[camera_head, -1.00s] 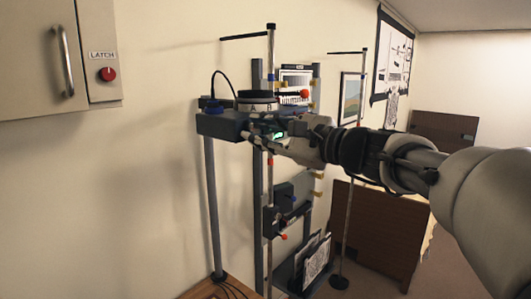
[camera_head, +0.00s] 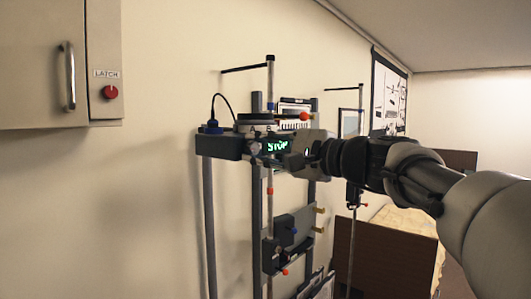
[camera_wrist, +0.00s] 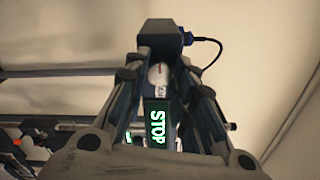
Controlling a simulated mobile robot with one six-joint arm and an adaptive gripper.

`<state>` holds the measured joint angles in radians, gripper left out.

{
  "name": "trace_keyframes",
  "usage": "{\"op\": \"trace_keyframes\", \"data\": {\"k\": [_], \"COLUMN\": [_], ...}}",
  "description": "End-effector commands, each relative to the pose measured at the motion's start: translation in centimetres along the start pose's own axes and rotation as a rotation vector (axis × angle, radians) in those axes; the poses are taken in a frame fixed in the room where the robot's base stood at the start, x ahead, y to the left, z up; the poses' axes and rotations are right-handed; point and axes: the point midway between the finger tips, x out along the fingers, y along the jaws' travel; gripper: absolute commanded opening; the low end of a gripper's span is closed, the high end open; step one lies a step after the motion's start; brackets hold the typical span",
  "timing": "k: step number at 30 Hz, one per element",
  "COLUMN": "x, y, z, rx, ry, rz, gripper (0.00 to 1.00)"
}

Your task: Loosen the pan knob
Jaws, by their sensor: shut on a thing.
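The grey head block (camera_head: 220,147) sits on the posts of a stand by the wall. It bears a dark round disc (camera_head: 256,118) on top and a green lit STOP display (camera_head: 277,146) on its front. My gripper (camera_head: 262,148) reaches it from the right and is shut at its front. In the wrist view my gripper's fingers (camera_wrist: 159,82) stand either side of a pale round part with a red mark (camera_wrist: 158,76), above the STOP display (camera_wrist: 157,125). The pan knob is mostly hidden by the fingers, and its turn cannot be read.
A blue plug with a black cable (camera_head: 213,126) stands on the block's left end. Thin posts and a lower bracket (camera_head: 285,245) are below. A cabinet (camera_head: 40,65) with a red latch knob (camera_head: 109,92) hangs at the left. A brown panel (camera_head: 385,250) stands at the right.

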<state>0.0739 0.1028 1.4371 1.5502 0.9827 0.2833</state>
Motion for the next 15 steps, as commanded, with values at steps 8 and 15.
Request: {"op": "trace_keyframes", "data": {"k": [8, 15], "x": [0.01, 0.00], "y": [0.05, 0.03], "z": [-0.05, -0.03], "rx": [-0.002, -0.001], "ry": [0.001, 0.001], "rz": [0.001, 0.001], "gripper": [0.24, 0.40]}}
